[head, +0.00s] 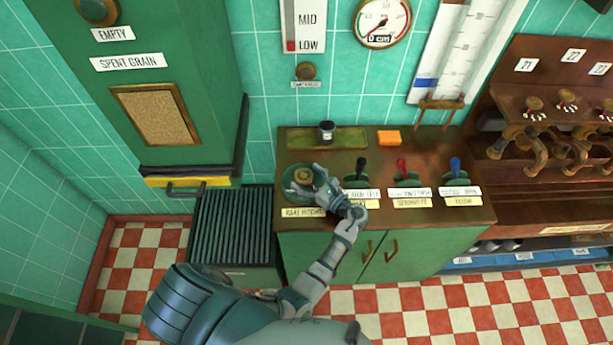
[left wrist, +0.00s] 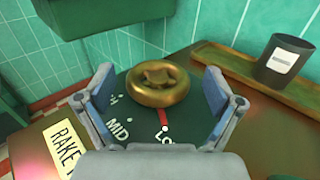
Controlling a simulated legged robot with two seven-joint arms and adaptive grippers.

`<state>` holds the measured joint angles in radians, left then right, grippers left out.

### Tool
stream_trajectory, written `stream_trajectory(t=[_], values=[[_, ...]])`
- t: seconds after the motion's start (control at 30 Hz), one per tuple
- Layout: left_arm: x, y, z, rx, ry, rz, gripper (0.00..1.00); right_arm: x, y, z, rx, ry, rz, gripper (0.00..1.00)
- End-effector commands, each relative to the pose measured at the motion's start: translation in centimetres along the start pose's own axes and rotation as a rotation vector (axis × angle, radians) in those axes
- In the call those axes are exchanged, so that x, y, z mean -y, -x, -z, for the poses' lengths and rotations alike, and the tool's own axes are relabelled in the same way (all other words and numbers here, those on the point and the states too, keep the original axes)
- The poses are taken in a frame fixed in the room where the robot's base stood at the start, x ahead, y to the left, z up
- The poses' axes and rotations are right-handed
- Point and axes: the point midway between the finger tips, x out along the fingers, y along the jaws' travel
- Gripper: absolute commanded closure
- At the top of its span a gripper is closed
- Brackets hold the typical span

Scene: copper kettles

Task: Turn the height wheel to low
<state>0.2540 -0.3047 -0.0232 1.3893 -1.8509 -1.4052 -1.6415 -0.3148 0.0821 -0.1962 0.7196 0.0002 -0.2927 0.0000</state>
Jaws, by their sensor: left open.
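The height wheel is a small brass handwheel (head: 303,175) on a round dark green dial at the counter's left end, above the rake height label. In the left wrist view the wheel (left wrist: 159,84) sits just beyond my fingers, and a red pointer (left wrist: 163,119) on the dial points toward the "LO" lettering, partly hidden by my gripper. "MID" lies left of it. My left gripper (head: 317,180) is open over the dial; in the left wrist view its fingers (left wrist: 158,88) stand apart on either side, apparently clear of the wheel. My right gripper is not in view.
A wall scale (head: 304,25) has its red marker at LOW. A dark cup (head: 326,131) on a tray and an orange block (head: 389,137) sit behind. A green hopper (head: 165,60) hangs left.

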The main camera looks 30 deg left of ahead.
Motion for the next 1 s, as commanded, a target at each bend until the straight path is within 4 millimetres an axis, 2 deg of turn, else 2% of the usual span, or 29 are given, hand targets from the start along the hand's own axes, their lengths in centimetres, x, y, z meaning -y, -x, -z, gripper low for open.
stream_trajectory(t=[0.17,0.4,0.53,0.7,1.0], values=[[0.1,0.0,-1.9,0.0,0.005,0.0,0.07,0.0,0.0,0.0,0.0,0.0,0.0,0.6],[0.1,0.1,-6.7,0.0,0.004,0.0,0.07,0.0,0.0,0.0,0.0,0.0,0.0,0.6],[0.2,0.1,-8.7,0.001,0.003,0.001,0.07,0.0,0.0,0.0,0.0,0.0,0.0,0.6],[0.2,0.1,-9.8,0.001,0.0,0.001,0.07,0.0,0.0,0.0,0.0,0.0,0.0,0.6],[0.2,0.1,-9.9,0.001,-0.001,0.001,0.07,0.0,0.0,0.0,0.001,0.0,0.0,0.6]])
